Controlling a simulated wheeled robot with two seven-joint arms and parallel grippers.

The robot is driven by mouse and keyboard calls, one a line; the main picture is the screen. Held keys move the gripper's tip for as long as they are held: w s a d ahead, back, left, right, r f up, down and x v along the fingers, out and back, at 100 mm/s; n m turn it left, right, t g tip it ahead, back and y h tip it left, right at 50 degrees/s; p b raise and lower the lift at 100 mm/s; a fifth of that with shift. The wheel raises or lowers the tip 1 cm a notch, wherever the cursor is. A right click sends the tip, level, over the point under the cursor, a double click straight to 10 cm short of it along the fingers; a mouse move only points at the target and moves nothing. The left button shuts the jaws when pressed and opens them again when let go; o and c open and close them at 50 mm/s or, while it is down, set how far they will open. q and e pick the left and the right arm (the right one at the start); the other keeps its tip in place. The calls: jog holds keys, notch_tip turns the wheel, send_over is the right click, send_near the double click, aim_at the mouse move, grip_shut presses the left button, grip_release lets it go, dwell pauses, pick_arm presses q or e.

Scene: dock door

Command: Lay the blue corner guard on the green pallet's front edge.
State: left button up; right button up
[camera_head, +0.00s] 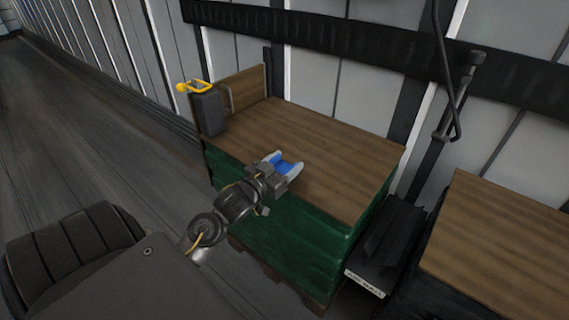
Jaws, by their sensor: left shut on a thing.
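The blue corner guard (286,164) is between the fingers of my left gripper (283,163), which is shut on it. The gripper is over the front part of the wooden top of the green pallet (290,238), near its front edge. I cannot tell whether the guard touches the top. The pallet load has green wrapped sides and a brown board top (330,150). The gripper hides part of the guard and part of the edge. My right gripper is not in view.
A dark grey box with a yellow handle (207,108) stands at the top's left corner, beside an upright wooden board (247,88). A second wood-topped stack (500,240) is at the right. A dark labelled object (388,240) fills the gap. Open floor lies left.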

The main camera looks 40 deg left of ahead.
pick_arm(q)
jog(key=shift+f, duration=0.5)
jog(key=o, duration=1)
